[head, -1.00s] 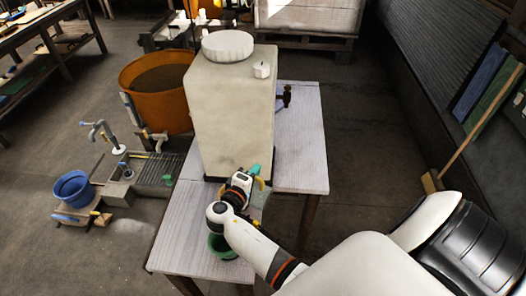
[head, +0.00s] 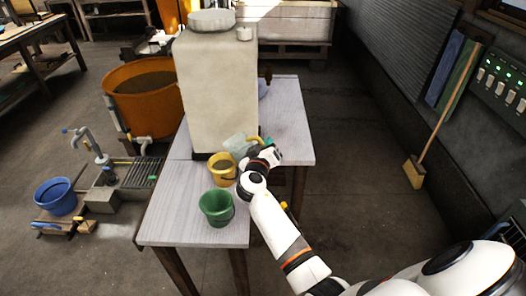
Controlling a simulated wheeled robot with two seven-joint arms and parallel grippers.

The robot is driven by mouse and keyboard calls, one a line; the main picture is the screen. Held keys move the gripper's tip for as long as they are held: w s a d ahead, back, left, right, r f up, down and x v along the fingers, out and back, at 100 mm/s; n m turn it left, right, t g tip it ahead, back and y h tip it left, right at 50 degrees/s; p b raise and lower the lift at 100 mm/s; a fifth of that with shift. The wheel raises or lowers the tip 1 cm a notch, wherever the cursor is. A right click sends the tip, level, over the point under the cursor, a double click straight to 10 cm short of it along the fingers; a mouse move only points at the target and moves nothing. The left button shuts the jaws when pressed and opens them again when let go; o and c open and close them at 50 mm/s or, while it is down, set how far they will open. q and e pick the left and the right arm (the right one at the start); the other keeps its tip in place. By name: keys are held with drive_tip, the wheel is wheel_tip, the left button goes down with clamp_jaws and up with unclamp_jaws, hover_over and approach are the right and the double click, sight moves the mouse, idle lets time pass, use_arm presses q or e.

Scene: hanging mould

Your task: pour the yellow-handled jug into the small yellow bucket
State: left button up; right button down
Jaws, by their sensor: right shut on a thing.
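The yellow-handled jug (head: 235,144) is pale and translucent. It looks tilted to the left, just behind and above the small yellow bucket (head: 222,171), in front of the large pale tank. My right gripper (head: 262,149) is shut on the jug's yellow handle, to the right of the jug. The yellow bucket stands upright on the table, with something brownish inside. I cannot tell whether anything flows from the jug. My left gripper is not in view.
A green bucket (head: 216,208) stands on the table (head: 172,222) in front of the yellow one. The large tank (head: 216,95) rises behind. An orange tub (head: 150,102) and a blue bucket (head: 56,196) stand to the left. The table's right part is mostly clear.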

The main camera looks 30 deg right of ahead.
use_arm(q)
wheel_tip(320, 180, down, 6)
drive_tip(key=b, duration=0.5)
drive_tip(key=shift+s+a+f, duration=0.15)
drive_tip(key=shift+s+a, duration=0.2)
use_arm(e)
drive_tip(key=shift+s+d+f+m+t, duration=0.1)
drive_tip(key=shift+s+d+m+t, duration=0.2)
drive_tip(key=shift+m, duration=0.8)
drive_tip(key=shift+s+d+r+m+t, duration=0.15)
drive_tip(key=shift+s+m, duration=0.3)
drive_tip(key=shift+m, duration=0.65)
drive_tip(key=shift+s+d+f+m+t, duration=0.15)
drive_tip(key=shift+s+m+t, duration=0.15)
drive_tip(key=shift+m, duration=0.8)
